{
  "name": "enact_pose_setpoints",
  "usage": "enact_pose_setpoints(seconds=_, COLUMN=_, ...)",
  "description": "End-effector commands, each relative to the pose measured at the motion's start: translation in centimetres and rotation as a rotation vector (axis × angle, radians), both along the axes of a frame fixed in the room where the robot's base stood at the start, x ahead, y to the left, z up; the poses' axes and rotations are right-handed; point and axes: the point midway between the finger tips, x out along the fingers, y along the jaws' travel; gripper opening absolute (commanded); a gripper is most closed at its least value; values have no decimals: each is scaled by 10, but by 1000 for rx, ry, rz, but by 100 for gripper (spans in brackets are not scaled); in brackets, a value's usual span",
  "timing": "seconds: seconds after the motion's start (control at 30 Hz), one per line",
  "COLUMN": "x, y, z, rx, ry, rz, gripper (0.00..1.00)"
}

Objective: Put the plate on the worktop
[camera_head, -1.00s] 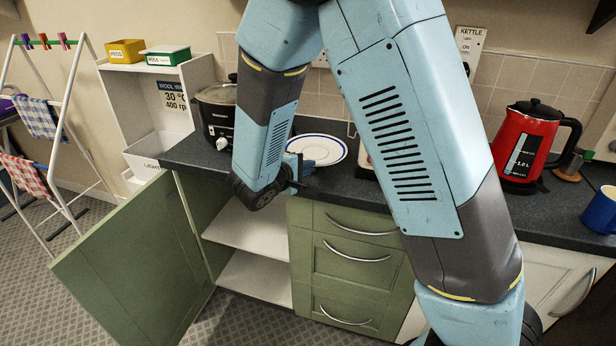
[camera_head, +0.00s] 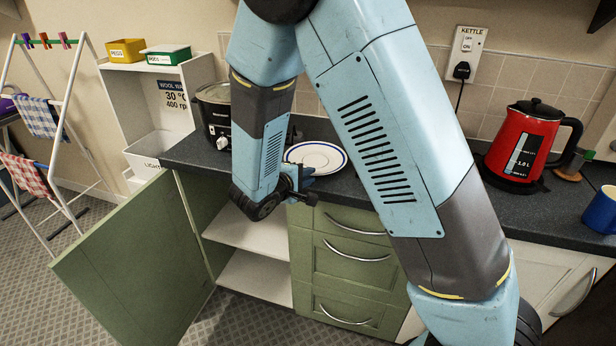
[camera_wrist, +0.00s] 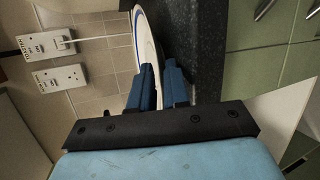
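The plate (camera_head: 316,156) is white with a blue rim and appears level over the worktop (camera_head: 372,190), close to its front edge. In the wrist view the plate (camera_wrist: 147,38) shows nearly edge-on, beside the dark worktop (camera_wrist: 196,40). I cannot tell whether it touches the worktop. My gripper (camera_head: 303,178) is at the plate's near rim, by the worktop's front edge. In the wrist view the blue fingers of my gripper (camera_wrist: 161,72) are close together with the plate's rim between them. The grip itself is partly hidden.
A dark cooker (camera_head: 214,112) stands left of the plate. A red kettle (camera_head: 526,145) and a blue mug (camera_head: 601,210) stand on the right. A green cupboard door (camera_head: 135,262) hangs open below. My arm hides some of the worktop.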

Motion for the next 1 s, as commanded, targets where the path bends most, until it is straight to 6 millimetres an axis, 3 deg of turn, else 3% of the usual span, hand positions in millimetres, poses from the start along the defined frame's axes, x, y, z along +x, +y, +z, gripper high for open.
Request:
enact_pose_setpoints(seconds=0.6, x=-76, y=56, z=32, rx=1, ry=0, rz=2, gripper=16)
enact_pose_setpoints(seconds=1.0, x=-90, y=65, z=38, rx=1, ry=0, rz=-2, gripper=16)
